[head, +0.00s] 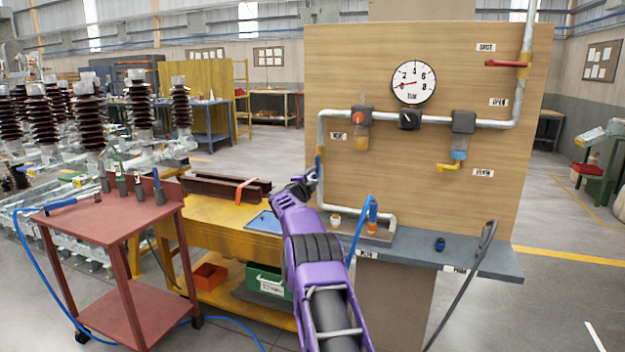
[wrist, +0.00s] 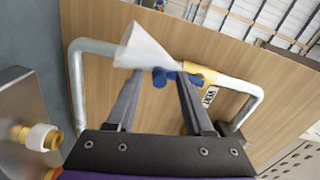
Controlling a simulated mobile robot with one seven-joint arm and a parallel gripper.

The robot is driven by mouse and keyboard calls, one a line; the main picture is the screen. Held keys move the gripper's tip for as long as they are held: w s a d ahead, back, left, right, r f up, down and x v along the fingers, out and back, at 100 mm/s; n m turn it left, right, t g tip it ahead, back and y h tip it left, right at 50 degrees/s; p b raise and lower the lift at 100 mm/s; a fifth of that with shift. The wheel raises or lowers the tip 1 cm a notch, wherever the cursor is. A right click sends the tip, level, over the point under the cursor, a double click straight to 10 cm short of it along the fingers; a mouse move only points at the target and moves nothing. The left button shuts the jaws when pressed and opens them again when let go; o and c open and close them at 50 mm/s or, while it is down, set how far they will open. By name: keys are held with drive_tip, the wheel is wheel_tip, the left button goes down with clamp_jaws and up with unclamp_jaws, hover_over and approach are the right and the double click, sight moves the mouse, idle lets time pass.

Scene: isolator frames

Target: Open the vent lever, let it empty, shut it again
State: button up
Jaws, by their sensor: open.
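The vent valve has a yellow body (wrist: 200,74) on the grey pipe and a small blue lever (wrist: 170,78) in the wrist view. The lever lies crosswise to my fingers. A pale white cone (wrist: 143,46) flares from beside it, like a jet of air. My gripper (wrist: 158,82) is open, with a finger on each side of the lever; I cannot tell whether either touches it. In the head view my gripper (head: 308,182) is at the left pipe, partly hiding the blue lever (head: 318,165). The gauge (head: 413,82) has its red needle near the low end.
A red lever (head: 505,63) lies horizontal on the upper right pipe. A yellow drain lever (head: 448,166) hangs under the filter at right. The grey shelf (head: 440,258) below holds a blue hose fitting (head: 373,215) and a small blue cap (head: 440,244).

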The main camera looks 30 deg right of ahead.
drive_tip(key=v, duration=0.3)
drive_tip(key=shift+b, duration=0.35)
drive_tip(key=v, duration=1.4)
drive_tip(key=shift+a, duration=0.2)
drive_tip(key=shift+s, duration=0.1)
